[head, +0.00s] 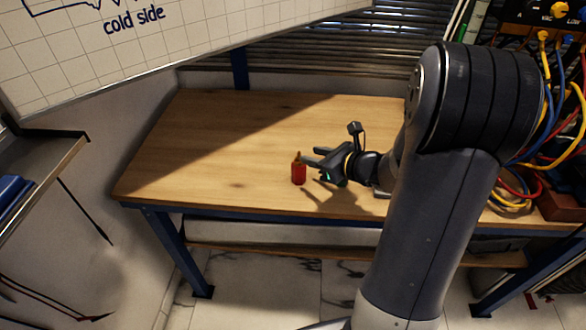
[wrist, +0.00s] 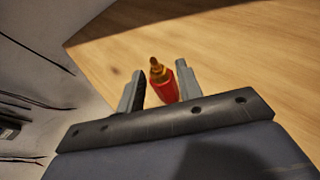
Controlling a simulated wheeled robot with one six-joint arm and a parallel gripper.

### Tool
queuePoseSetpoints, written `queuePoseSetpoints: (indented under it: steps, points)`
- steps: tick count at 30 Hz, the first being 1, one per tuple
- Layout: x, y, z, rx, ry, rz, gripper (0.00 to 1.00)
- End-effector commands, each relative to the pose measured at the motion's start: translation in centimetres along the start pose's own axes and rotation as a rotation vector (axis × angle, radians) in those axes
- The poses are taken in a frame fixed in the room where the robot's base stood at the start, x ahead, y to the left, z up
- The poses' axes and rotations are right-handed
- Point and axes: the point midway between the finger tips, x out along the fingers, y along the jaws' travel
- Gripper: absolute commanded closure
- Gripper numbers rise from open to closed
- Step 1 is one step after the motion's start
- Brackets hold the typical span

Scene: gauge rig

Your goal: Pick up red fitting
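The red fitting (head: 299,173) stands upright on the wooden table, near its front edge, with a brass-coloured tip on top. My gripper (head: 312,168) is just to the right of it in the head view, low over the table. In the wrist view the red fitting (wrist: 163,84) shows ahead between the two fingers of my gripper (wrist: 158,85). The fingers are apart, with a gap on each side of the fitting. The fitting's lower part is hidden by the gripper's body in the wrist view.
The wooden table (head: 215,135) is clear to the left and behind the fitting. Coloured cables (head: 545,150) hang at the right, by a panel. A whiteboard (head: 110,50) leans in from the upper left. A shelf with blue items (head: 12,192) stands at the far left.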

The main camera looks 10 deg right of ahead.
Motion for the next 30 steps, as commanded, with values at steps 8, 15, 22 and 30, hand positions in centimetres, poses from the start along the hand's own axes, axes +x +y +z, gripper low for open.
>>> queuePoseSetpoints:
  steps: [8, 15, 22, 30]
  points:
    - [2.5, 0.2, 0.0, -0.002, 0.001, 0.003, 0.66]
    - [5.7, 1.0, 0.2, -0.002, 0.001, 0.005, 0.66]
    - [7.2, 0.9, 0.1, -0.003, 0.001, 0.002, 0.66]
    - [7.2, 0.9, 0.1, -0.003, 0.001, 0.001, 0.74]
